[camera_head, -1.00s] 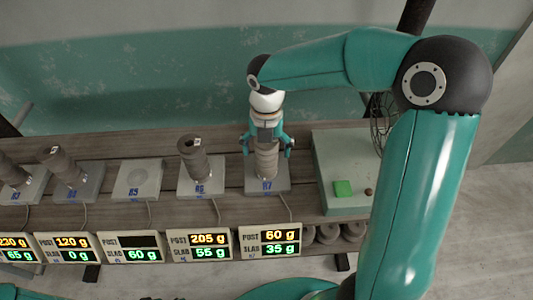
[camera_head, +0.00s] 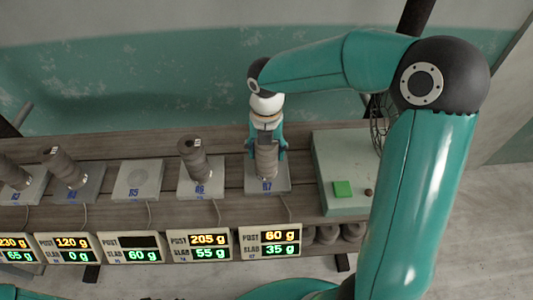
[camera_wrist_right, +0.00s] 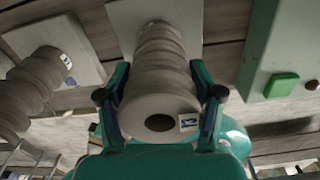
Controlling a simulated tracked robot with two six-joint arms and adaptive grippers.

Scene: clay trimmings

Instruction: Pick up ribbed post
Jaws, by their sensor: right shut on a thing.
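The ribbed post (camera_head: 266,160) is a pale grey-brown ribbed clay column standing on the slab marked 87 or R7 in the head view. My right gripper (camera_head: 266,152) comes from above and is shut on it, one finger on each side. In the right wrist view the ribbed post (camera_wrist_right: 160,75) shows its round end with a dark hole and a small blue-and-white label, between the fingers of the right gripper (camera_wrist_right: 160,98). The post's far end is at the pale slab (camera_wrist_right: 125,25); I cannot tell whether it is clear of it. My left gripper is not in view.
Another ribbed post (camera_head: 194,158) stands on the slab to the left, with more posts further left. One slab (camera_head: 139,180) is empty. Displays (camera_head: 270,241) line the front edge. A pale green box (camera_head: 340,200) with a green button (camera_head: 342,188) stands close on the right.

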